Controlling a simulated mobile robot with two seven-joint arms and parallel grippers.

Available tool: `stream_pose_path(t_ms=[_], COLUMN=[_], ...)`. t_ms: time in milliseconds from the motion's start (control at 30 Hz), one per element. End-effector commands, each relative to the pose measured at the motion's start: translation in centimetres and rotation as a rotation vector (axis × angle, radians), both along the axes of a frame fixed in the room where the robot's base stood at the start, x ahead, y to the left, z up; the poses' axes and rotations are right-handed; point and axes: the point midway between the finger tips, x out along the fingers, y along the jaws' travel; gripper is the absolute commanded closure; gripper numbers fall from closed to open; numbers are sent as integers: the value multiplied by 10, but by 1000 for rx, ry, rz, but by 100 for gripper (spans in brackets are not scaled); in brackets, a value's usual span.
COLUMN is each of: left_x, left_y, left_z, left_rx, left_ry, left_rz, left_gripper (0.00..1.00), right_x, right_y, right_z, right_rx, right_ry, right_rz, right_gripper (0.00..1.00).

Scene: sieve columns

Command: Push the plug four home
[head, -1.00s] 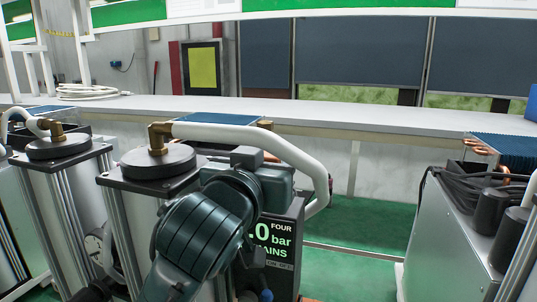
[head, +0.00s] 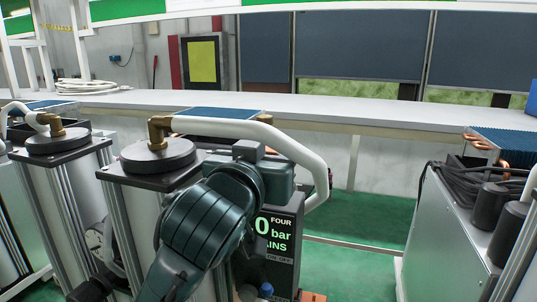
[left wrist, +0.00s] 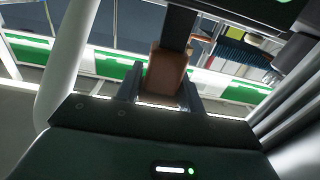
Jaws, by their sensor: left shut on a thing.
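A dark box labelled FOUR (head: 285,250) with a lit "bar" readout stands beside a sieve column (head: 158,157) with a black round cap. My left gripper (head: 268,180) is at the top of this box, and my arm covers part of its readout. In the left wrist view a brown block (left wrist: 166,72) sits between the two fingers of my left gripper (left wrist: 160,92), which is shut on it. A dark bar runs up from the block. I cannot tell whether the block is the plug, or how far in any plug sits. My right gripper is not in view.
A white hose (head: 260,132) bends from a brass elbow over my gripper and down its right side. Another column (head: 57,141) stands left. A machine with black cables (head: 465,188) stands right. Green floor (head: 365,225) is clear between; a long bench (head: 380,118) runs behind.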

Motion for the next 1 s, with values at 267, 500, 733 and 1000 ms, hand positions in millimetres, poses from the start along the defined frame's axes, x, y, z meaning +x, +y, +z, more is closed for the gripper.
stream_pose_path(t_ms=[267, 500, 733, 1000], left_x=[0, 0, 0, 0], left_y=[0, 0, 0, 0], left_z=[-22, -36, -37, -35], left_rx=[0, 2, 4, 1], left_ry=[3, 3, 8, 3], left_rz=[0, 1, 1, 0], left_gripper=[100, 100, 55, 47], right_x=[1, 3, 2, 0], right_y=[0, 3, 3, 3], right_z=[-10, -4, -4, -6], right_rx=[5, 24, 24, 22], right_ry=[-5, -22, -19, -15], right_rz=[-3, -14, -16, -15], right_gripper=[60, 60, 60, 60])
